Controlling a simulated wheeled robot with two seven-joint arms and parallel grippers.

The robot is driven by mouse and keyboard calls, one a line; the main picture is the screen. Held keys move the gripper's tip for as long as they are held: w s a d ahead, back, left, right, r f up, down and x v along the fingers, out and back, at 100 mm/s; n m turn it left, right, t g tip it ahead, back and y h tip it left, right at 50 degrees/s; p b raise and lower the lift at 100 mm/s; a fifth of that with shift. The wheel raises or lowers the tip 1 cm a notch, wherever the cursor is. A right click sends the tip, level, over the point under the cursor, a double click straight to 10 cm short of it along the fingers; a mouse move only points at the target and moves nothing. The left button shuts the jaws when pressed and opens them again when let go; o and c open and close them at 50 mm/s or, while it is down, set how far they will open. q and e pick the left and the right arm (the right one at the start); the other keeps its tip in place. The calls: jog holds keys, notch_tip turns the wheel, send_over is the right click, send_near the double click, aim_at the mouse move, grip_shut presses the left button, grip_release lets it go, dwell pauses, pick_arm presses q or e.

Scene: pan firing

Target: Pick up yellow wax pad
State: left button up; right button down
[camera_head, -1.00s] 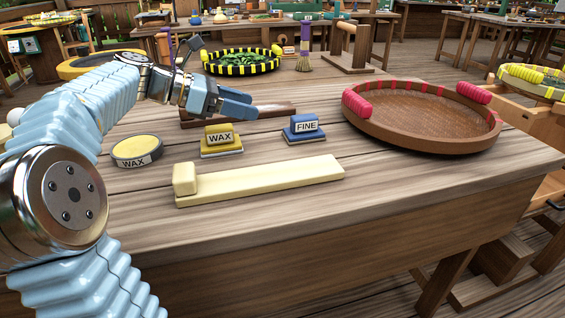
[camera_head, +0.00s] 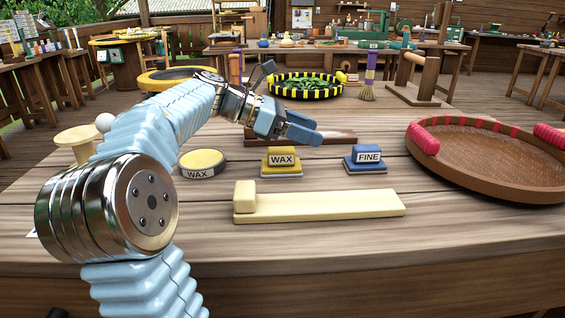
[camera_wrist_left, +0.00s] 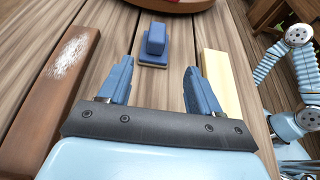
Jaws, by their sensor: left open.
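The yellow wax pad (camera_head: 281,170), a small block with a raised grip and a white WAX label, sits upright on the wooden table in the head view. My left gripper (camera_head: 308,133) is open and empty, behind and above the pad, its fingers pointing right. In the left wrist view its fingers (camera_wrist_left: 158,72) are spread apart, with bare table between them. The yellow pad is not visible in the left wrist view. My right gripper is not in view.
A blue FINE pad (camera_head: 366,166) stands right of the yellow pad; it also shows ahead of the fingers (camera_wrist_left: 155,42). A round WAX tin (camera_head: 203,163) is left, a cream board (camera_head: 330,206) in front, a brown bar (camera_wrist_left: 50,95) behind, and a round pan (camera_head: 485,180) right.

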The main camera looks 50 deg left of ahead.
aim_at(284, 149)
pick_arm(q)
jog(key=o, duration=0.4)
jog(key=shift+r+g, duration=0.2)
jog(key=shift+g, duration=0.1)
jog(key=shift+c, duration=0.2)
jog(key=shift+o, duration=1.1)
jog(key=s+r+g, duration=0.1)
jog(key=s+a+r+m+g+y+p, duration=0.1)
jog(key=shift+a+m+g, duration=0.2)
jog(key=shift+m+g, duration=0.1)
jog(key=shift+g, duration=0.1)
jog(key=s+a+r+n+g+y, duration=0.1)
jog(key=s+a+r+g+y, duration=0.3)
jog(key=s+y, duration=0.1)
jog(key=x, duration=0.8)
jog(key=shift+w+a+p, duration=0.1)
jog(key=shift+w+p, duration=0.1)
jog(key=shift+p, duration=0.2)
jog(key=shift+w+a+x, duration=0.15)
jog(key=shift+w+x, duration=0.05)
jog(key=shift+x, duration=1.3)
jog(key=shift+w+a+x, duration=0.1)
jog(key=shift+w+x, duration=0.05)
jog(key=shift+x, duration=1.3)
